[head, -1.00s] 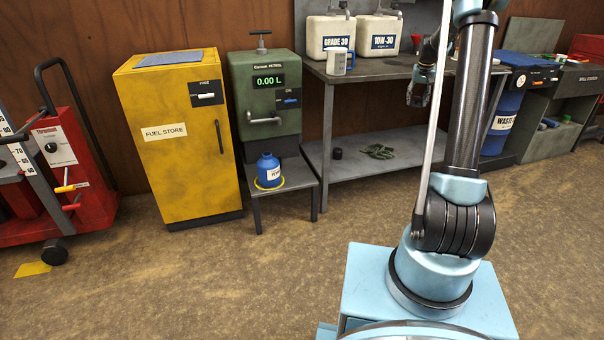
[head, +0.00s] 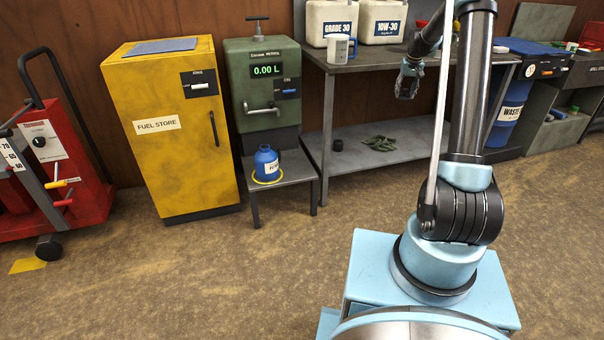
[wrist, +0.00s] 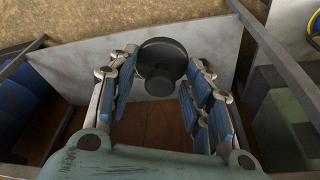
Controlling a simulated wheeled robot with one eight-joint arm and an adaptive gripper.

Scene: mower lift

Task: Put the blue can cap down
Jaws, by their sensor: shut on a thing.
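My gripper (wrist: 160,72) is shut on a dark round piece (wrist: 161,62), a disc with a stub, held between the blue-padded fingers. It looks black, and I take it to be the can cap. In the head view my gripper (head: 407,85) hangs at the front of the workbench, with the held piece too small to make out. The blue can (head: 266,165) stands upright on the low stand under the green dispenser, inside a yellow ring. I cannot tell whether its mouth is bare.
The workbench (head: 420,75) carries two white jugs and a mug (head: 341,49). Its lower shelf (head: 350,163) holds green gloves (head: 379,143) and a small black cylinder (head: 337,145). A yellow fuel store (head: 180,150) stands left; a blue waste drum (head: 507,110) stands right. Floor in front is open.

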